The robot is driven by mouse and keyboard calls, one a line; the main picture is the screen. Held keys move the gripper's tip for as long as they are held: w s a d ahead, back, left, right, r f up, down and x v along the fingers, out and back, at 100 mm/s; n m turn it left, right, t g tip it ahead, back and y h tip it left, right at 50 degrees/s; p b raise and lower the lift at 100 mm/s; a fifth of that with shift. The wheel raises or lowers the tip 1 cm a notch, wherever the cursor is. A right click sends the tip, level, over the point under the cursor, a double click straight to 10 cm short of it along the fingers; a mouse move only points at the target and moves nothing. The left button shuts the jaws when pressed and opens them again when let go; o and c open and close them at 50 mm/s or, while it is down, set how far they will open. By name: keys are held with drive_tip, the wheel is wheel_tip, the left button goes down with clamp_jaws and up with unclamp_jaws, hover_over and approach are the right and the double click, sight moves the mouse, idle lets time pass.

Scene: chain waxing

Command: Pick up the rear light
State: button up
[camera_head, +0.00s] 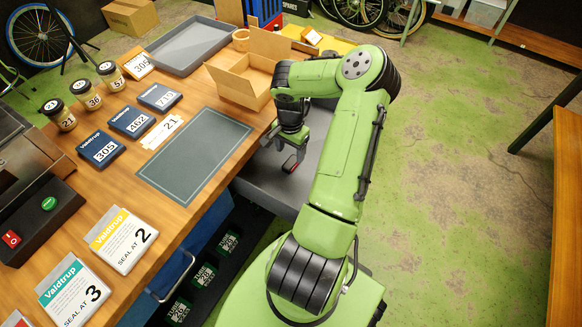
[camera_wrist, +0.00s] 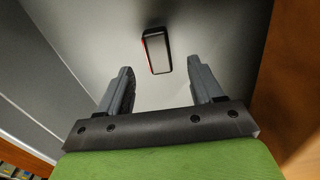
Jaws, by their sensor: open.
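The rear light (camera_head: 290,163) is a small dark block with a red edge, lying on a grey surface (camera_head: 262,186) beside the workbench. In the wrist view the rear light (camera_wrist: 156,50) lies ahead of the fingertips, roughly centred between them, with its red side to the left. My gripper (camera_head: 286,143) points down close to the rear light. In the wrist view my gripper (camera_wrist: 160,80) is open and empty, with a finger on each side. It appears apart from the light; the exact height gap is hard to tell.
The wooden workbench (camera_head: 170,210) stands left of the grey surface, with an open cardboard box (camera_head: 240,80) near its edge. A dark green mat (camera_head: 195,155), blue boxes (camera_head: 101,148) and labelled jars (camera_head: 60,114) lie on it. The green floor (camera_head: 455,150) to the right is clear.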

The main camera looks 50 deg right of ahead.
sight(291, 162)
wheel_tip(291, 162, down, 5)
drive_tip(key=shift+s+f+b, duration=0.1)
drive_tip(key=shift+f+b, duration=0.1)
drive_tip(key=shift+b, duration=1.05)
drive_tip(key=shift+c, duration=0.5)
drive_tip(key=shift+r, duration=0.15)
drive_tip(key=c, duration=1)
